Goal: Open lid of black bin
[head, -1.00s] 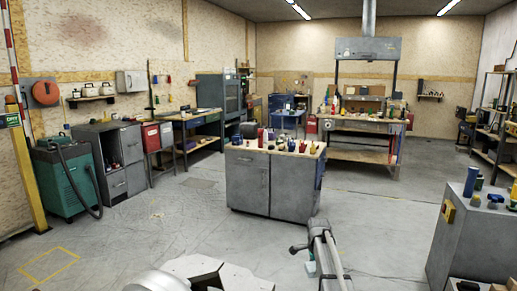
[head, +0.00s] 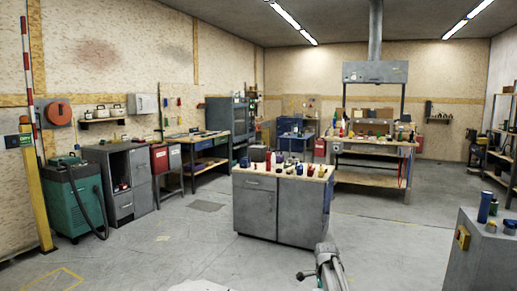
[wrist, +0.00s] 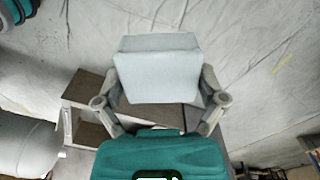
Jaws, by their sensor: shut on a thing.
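My gripper (wrist: 160,92) shows in the wrist view with a grey finger on each side of a pale, box-shaped block (wrist: 158,70). It is shut on this block, and the block hides part of the floor beyond it. A teal casing fills the bottom of the wrist view. I cannot make out a black bin or its lid in either view. In the head view a grey metal part (head: 329,265) stands at the bottom edge; I cannot tell whether it is my arm.
A grey cabinet (head: 282,209) with small items on top stands mid-room. A green machine (head: 74,200) and a grey drawer unit (head: 120,183) line the left wall. A grey cabinet (head: 486,262) stands at the lower right. The floor (head: 170,250) left of centre is clear.

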